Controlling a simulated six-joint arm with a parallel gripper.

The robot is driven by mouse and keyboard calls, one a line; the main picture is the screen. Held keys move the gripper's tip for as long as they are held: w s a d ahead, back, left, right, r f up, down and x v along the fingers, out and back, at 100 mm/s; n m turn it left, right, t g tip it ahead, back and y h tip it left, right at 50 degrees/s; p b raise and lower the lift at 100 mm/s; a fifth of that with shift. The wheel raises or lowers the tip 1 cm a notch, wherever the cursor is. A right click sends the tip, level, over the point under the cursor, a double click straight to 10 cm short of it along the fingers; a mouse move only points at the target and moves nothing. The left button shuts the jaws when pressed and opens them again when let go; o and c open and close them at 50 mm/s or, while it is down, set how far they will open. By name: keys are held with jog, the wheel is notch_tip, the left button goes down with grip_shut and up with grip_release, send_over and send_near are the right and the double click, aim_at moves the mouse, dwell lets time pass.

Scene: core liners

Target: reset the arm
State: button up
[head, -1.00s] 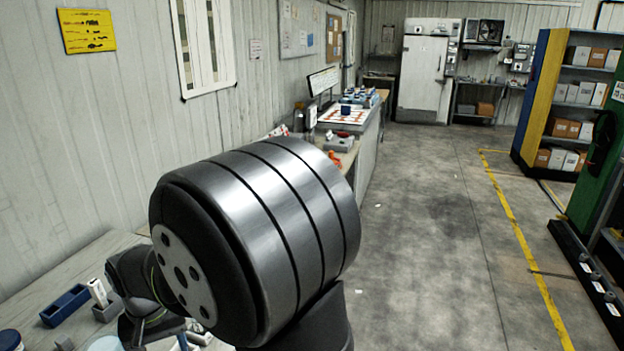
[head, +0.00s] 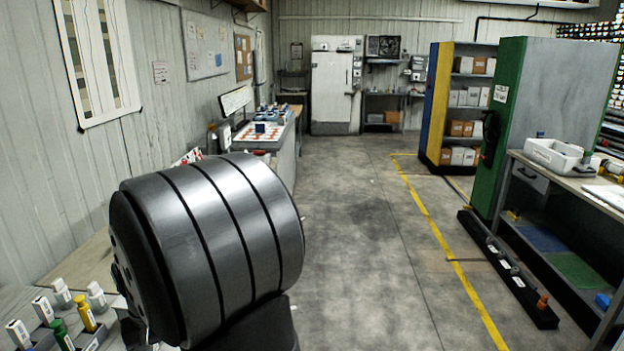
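My arm fills the lower left of the head view, its large ribbed metal joint nearest the camera. The joint hides part of the left bench. My gripper cannot be made out in this view, so whether it holds anything does not show.
A left bench (head: 70,262) holds several small bottles and boxes in holders. A far counter (head: 287,158) carries a red-and-white mat and small items. A workbench (head: 568,180) with a white tub (head: 553,155) stands right, beside a green cabinet (head: 497,130). The grey floor (head: 370,240) between is open.

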jog(key=w+d+f+m, duration=0.2)
jog(key=w+d+f, duration=0.3)
jog(key=d, duration=0.4)
jog(key=w+d+f+m, duration=0.2)
jog(key=w+d+f, duration=0.4)
jog(key=d, duration=0.3)
jog(key=w+d+f+m, duration=0.2)
jog(key=w+d+f, duration=0.3)
jog(key=w+d, duration=0.2)
jog(key=shift+w+d+f, duration=0.15)
jog(key=shift+d+f, duration=0.2)
jog(key=shift+d, duration=0.7)
